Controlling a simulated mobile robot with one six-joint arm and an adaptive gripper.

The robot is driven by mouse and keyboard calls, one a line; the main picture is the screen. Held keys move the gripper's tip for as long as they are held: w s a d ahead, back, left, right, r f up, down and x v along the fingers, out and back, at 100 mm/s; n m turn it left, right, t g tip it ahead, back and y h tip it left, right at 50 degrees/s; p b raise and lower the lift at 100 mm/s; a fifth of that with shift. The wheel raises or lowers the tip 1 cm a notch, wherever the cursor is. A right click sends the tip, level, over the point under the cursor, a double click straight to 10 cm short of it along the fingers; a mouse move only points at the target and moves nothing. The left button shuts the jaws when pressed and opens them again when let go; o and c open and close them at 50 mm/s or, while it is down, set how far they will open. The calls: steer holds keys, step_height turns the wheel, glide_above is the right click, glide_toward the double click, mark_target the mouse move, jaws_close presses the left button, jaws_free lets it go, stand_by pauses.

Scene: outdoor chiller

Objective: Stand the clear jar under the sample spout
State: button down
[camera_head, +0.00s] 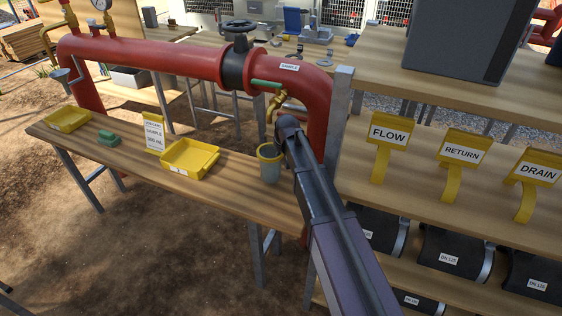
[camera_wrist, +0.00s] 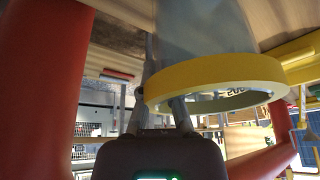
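The clear jar (camera_head: 270,165) has a yellow rim and is upright at the right end of the wooden bench. It is below the brass sample spout (camera_head: 275,105), roughly in line with it. I cannot tell whether its base rests on the bench. In the wrist view the jar (camera_wrist: 205,35) appears upside down, close up, its yellow rim large. My gripper (camera_wrist: 160,72) is at the jar's side, its fingers partly hidden by the rim. I cannot tell whether they close on the wall. In the head view my arm's end hides the fingers.
A yellow tray (camera_head: 189,158), a sign (camera_head: 154,136), a green block (camera_head: 108,138) and another yellow tray (camera_head: 68,119) are on the bench (camera_head: 235,185). The red pipe (camera_head: 318,110) bends down close to my arm. Shelves with labelled yellow stands (camera_head: 388,145) are at right.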

steer(key=shift+f+b, duration=0.75)
steer(key=shift+f, duration=0.35)
steer(key=shift+f, duration=0.1)
steer(key=c, duration=0.8)
jaws_free()
steer(key=p+v, duration=0.7)
steer(key=shift+r, duration=0.35)
steer(key=shift+s, duration=0.15)
